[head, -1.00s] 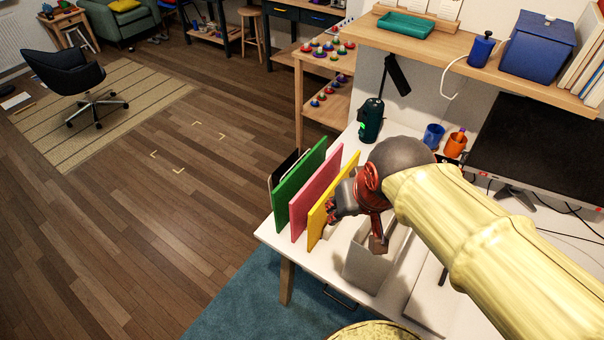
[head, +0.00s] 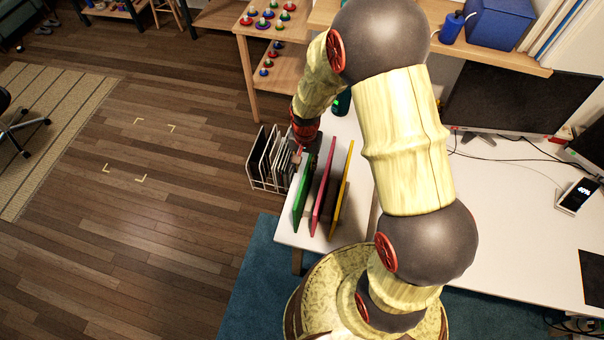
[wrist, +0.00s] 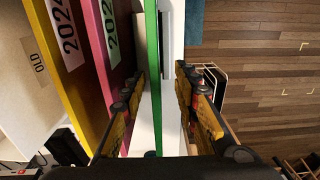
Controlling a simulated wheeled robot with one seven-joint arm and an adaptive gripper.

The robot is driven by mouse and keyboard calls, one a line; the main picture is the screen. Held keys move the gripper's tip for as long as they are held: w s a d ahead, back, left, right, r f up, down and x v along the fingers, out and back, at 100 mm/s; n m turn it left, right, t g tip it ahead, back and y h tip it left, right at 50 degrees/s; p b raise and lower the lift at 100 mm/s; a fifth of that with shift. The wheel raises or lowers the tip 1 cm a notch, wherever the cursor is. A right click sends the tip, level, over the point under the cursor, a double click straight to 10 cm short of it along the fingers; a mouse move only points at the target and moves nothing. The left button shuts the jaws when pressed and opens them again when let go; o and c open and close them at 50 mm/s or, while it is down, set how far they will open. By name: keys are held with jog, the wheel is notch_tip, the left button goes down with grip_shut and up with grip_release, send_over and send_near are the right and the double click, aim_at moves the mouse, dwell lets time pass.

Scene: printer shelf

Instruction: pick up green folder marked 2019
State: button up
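The green folder (head: 301,200) stands upright at the left end of the white desk, leftmost of three folders. In the wrist view it shows edge-on as a thin green strip (wrist: 152,50), so its label is hidden. My gripper (wrist: 161,78) is open, with one finger on each side of the green folder and visible gaps between. In the head view my gripper (head: 299,150) is at the folder's far end, partly hidden by the arm. A pink folder (head: 323,190) and a yellow folder (head: 341,195) stand to the right; their labels show partly in the wrist view.
A white wire rack (head: 262,165) holding dark items stands just left of the green folder, close to the outer finger. A box marked OLD (wrist: 30,60) is beyond the yellow folder. Monitors (head: 520,95) stand farther right. Open floor lies to the left.

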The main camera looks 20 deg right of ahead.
notch_tip(320, 180, down, 8)
jog(key=shift+s+d, duration=0.15)
jog(key=shift+s, duration=0.3)
jog(key=shift+c, duration=1.4)
grip_shut()
